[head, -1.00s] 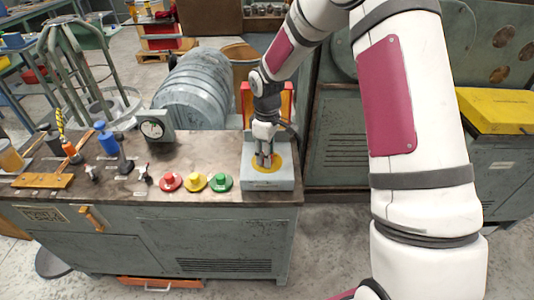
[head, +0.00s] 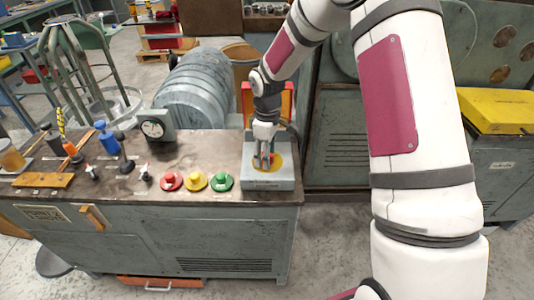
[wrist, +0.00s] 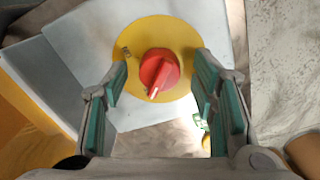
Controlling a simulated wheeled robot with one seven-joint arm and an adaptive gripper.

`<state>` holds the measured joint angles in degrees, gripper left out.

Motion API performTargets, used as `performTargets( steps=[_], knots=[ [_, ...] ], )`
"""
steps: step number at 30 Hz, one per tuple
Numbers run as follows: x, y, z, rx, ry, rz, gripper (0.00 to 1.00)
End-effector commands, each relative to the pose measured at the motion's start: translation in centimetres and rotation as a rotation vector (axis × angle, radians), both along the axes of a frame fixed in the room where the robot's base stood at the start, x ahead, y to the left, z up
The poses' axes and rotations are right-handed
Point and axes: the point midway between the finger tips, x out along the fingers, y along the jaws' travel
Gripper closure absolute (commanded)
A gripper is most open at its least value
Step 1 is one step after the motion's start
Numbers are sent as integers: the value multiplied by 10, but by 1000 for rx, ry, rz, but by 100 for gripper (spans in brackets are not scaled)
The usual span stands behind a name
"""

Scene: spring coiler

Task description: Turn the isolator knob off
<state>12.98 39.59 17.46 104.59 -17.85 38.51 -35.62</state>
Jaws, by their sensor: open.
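The isolator knob (wrist: 158,74) is red with a raised grip bar and sits on a round yellow plate (wrist: 185,35) on a grey box. In the wrist view its bar slants from upper right to lower left. My gripper (wrist: 161,85) is open, with one green-padded finger on each side of the knob, apart from it. In the head view my gripper (head: 265,162) points down over the yellow plate (head: 277,160) on the grey isolator box (head: 268,183). A little red of the knob shows between the fingers there.
Red (head: 171,181), yellow (head: 194,181) and green (head: 221,181) buttons stand left of the box on the bench. A dial gauge (head: 153,129), small levers and tools are farther left. An orange-red panel (head: 287,104) stands behind the box.

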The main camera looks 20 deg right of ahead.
Motion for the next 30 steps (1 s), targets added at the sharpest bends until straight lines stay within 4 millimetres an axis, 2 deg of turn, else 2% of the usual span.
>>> performTargets(
  steps=[5, 15, 21, 30],
  knots=[
    [1, 0, 12, 0, -4, -1, 47],
    [1, -1, 78, -1, -4, 0, 47],
    [1, 0, 108, -1, -3, 0, 47],
    [0, 0, 120, 1, 1, 1, 47]
  ],
)
